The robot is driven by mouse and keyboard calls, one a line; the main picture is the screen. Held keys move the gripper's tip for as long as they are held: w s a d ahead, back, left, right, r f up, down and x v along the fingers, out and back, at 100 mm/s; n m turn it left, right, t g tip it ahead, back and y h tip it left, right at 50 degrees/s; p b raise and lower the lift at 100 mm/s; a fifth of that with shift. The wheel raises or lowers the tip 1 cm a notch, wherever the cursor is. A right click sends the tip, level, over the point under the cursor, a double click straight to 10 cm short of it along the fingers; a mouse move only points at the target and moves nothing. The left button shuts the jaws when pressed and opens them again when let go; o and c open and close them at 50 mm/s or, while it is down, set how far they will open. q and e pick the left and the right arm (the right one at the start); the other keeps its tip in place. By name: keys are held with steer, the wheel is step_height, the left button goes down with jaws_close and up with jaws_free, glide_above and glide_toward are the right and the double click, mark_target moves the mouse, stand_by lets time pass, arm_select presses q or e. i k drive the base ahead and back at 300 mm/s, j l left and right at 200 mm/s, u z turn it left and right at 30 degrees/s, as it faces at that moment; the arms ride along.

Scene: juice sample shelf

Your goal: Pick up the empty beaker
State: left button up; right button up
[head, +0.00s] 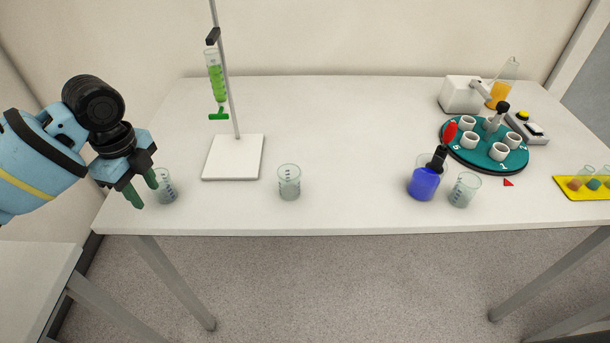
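Three clear beakers with no coloured liquid stand upright on the white table. One beaker (165,188) is at the far left, one beaker (289,183) is near the middle, and one beaker (465,190) is at the right. I cannot tell for certain that each is empty. My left gripper (143,188) has green fingertips pointing down, set apart with nothing seen between them. It is just left of the far-left beaker and partly overlaps its edge; I cannot tell if they touch. My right gripper is not in view.
A stand (233,158) holds a green-filled column. A beaker of blue liquid (423,184) stands beside the right clear beaker, below a teal carousel (485,151) with white cups. A yellow rack (585,190) is at the right edge. The table between stand and blue beaker is mostly clear.

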mark_target(288, 174)
steer(key=i+l, duration=0.1)
steer(key=l, duration=0.4)
steer(key=i+l, duration=0.1)
steer(key=l, duration=0.45)
steer(key=i+l+u, duration=0.1)
steer(key=l, duration=0.4)
